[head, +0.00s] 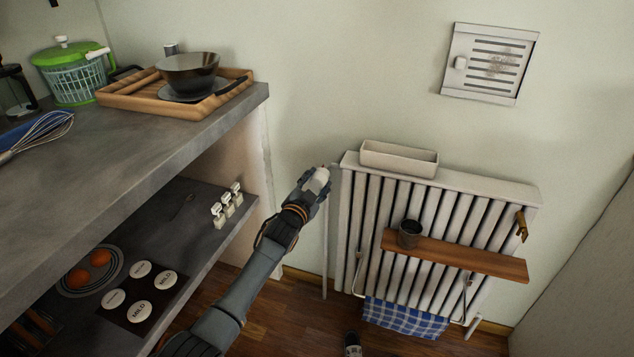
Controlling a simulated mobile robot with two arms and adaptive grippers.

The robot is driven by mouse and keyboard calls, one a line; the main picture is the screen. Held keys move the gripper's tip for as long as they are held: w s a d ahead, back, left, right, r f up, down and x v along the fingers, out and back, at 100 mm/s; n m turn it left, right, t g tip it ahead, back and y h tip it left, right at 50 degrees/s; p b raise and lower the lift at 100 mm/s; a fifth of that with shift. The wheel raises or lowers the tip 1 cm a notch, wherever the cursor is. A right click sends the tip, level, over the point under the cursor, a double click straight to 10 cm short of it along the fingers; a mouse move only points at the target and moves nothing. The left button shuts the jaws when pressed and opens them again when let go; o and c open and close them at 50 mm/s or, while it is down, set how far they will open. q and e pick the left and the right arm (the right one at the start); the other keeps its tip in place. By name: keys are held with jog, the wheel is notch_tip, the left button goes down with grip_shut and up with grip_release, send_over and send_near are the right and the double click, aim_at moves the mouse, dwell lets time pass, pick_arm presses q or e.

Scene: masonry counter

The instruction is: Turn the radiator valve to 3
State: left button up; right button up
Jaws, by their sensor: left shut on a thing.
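The radiator (362,225) is white and ribbed and stands against the wall at the right. Its valve is a small white knob (321,174) at the upper left end, above a thin vertical pipe. My left gripper (316,181) reaches up from below and is shut on the valve knob. The fingers cover part of the knob, and its numbers cannot be read from here. My right gripper does not show clearly anywhere.
A white trough (399,160) sits on the radiator top. A wooden shelf (470,257) with a dark cup (409,233) hangs on its front, above a blue checked cloth (404,319). The grey masonry counter (150,145) stands left of my arm, with a wooden tray (224,98) on it.

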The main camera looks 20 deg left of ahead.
pick_arm(q)
jog(key=shift+f, duration=0.1)
jog(key=o, duration=1.2)
jog(key=shift+c, duration=0.2)
jog(key=shift+s, duration=0.1)
jog(key=s, duration=1.2)
jog(key=shift+a+r, duration=0.25)
jog(key=shift+a, duration=0.2)
